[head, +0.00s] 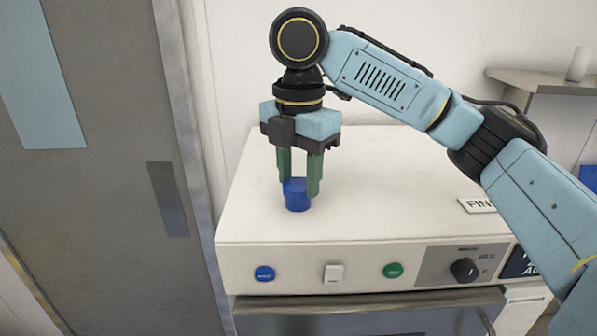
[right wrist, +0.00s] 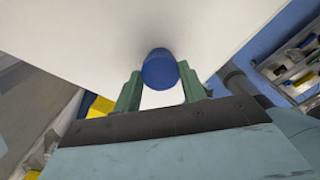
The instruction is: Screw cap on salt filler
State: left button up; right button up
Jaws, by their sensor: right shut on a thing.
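A blue cap (head: 297,196) is on the white top of the machine, near its left front part. My right gripper (head: 300,184) points down from above with its green fingers on either side of the cap, shut on it. The right wrist view also shows the blue cap (right wrist: 160,69) between the green fingertips (right wrist: 160,84). Whether the cap rests on the surface or sits on a filler opening cannot be told; what is under it is hidden. My left gripper is not in view.
The machine top (head: 400,170) is mostly clear around the cap. Its front panel has a blue button (head: 265,273), a white switch (head: 333,273), a green button (head: 393,270) and a black knob (head: 464,270). A grey door (head: 100,200) stands at left. A small shelf (head: 540,83) is at the back right.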

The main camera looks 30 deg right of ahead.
jog(key=shift+m, duration=0.4)
jog(key=shift+m, duration=1.8)
jog(key=shift+m, duration=1.7)
